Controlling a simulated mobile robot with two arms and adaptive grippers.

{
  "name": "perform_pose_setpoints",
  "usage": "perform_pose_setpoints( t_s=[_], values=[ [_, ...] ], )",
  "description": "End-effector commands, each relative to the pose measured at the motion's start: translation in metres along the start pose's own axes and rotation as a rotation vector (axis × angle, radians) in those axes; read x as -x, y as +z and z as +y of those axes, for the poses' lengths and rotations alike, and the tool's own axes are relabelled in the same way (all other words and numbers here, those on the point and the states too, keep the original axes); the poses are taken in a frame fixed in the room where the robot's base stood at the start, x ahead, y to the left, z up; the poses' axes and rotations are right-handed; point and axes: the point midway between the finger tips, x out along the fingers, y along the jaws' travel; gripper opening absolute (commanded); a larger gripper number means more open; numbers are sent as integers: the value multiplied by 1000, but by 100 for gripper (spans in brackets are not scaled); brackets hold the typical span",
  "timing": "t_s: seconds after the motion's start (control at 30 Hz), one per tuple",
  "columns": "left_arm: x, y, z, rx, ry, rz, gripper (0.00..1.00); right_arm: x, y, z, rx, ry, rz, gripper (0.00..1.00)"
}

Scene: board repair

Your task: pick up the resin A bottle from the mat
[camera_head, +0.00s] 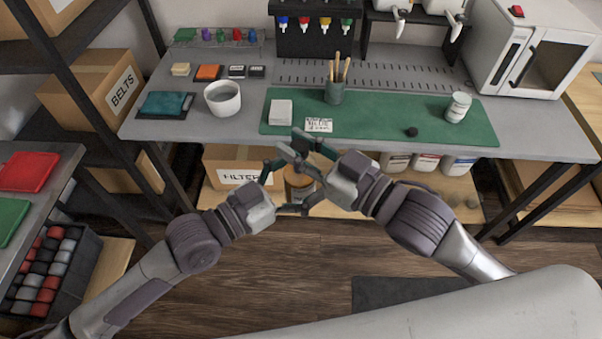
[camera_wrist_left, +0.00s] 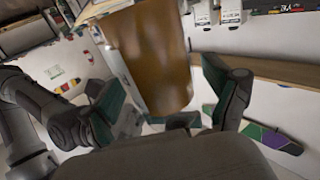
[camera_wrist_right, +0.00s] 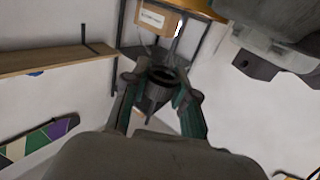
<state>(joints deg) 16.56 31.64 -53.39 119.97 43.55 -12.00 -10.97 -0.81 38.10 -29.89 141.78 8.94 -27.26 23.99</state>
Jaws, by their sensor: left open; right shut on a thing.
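A white bottle (camera_head: 458,107) with a label stands upright at the right end of the green mat (camera_head: 380,119); its label is too small to read. My right gripper (camera_head: 300,150) is well left of it, in front of the table, and shut on a dark, hollow, round part (camera_wrist_right: 160,86). My left gripper (camera_head: 280,186) is open close beside the right one. An amber jar (camera_head: 299,187) shows behind the grippers. In the left wrist view an amber jar (camera_wrist_left: 153,55) fills the space between the open fingers; I cannot tell if they touch it.
On the mat are a pen cup (camera_head: 334,93), a white stack (camera_head: 280,112), a written card (camera_head: 319,125) and a small black piece (camera_head: 412,132). A white bucket (camera_head: 222,98) stands left of the mat. A microwave-like box (camera_head: 530,48) is at the right. The mat's middle right is mostly clear.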

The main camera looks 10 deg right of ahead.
Motion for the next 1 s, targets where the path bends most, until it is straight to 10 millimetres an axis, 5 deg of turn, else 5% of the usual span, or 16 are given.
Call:
perform_pose_setpoints(
  t_s=[0.3,0.77,0.8,0.93,1.0],
  values=[
    [-3,0,0,0,0,-1,89,0,-1,0,0,0,2,0],
    [-2,0,1,1,1,-1,14,0,-1,0,1,0,2,0],
    [-3,-1,1,1,1,2,14,0,-1,0,1,0,2,33],
    [-3,-1,0,1,1,2,14,0,-1,0,1,0,2,55],
    [-2,-1,0,1,0,1,14,0,0,0,0,0,1,56]
  ],
)
